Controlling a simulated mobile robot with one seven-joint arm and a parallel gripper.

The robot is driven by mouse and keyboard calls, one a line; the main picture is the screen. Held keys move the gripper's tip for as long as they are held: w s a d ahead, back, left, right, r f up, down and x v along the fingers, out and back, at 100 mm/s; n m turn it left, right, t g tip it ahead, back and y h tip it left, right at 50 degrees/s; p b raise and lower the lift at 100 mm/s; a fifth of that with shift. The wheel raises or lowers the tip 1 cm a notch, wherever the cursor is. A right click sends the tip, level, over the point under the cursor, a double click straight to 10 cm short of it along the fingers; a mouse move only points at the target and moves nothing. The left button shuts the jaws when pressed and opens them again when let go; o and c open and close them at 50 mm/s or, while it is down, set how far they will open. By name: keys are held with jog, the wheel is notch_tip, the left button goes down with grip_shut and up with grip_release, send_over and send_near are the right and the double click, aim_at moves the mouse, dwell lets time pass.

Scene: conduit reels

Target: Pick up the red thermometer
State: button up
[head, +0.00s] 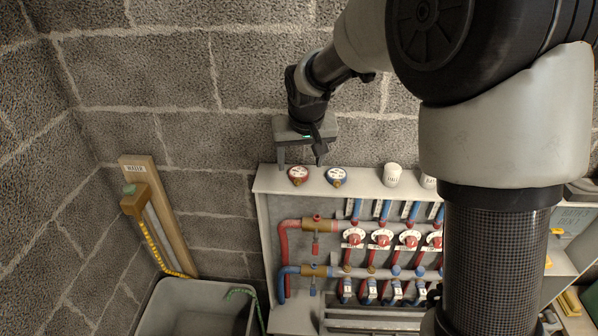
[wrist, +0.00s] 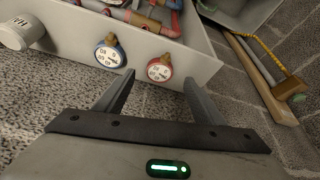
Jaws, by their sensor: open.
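The red thermometer (head: 298,175) is a small round dial with a red rim and white face. It sits on the top ledge of the white manifold cabinet (head: 262,183), near its left end. In the wrist view the red thermometer (wrist: 159,68) lies ahead of my gripper (wrist: 157,88), between the lines of the two fingers. My gripper (head: 300,160) hangs above and close to the ledge, open and empty. A similar blue thermometer (head: 336,177) stands just right of the red one, and it also shows in the wrist view (wrist: 109,54).
White cylindrical caps (head: 392,174) stand further right on the ledge. Red and blue pipes with valves (head: 318,226) fill the cabinet below. A block wall (head: 160,75) rises close behind. A grey tub (head: 190,290) and a wooden board (head: 158,215) are at the left.

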aim_at(299, 172)
jog(key=shift+p+x, duration=0.35)
jog(key=shift+x, duration=2.25)
jog(key=shift+w, duration=0.15)
jog(key=c, duration=1.1)
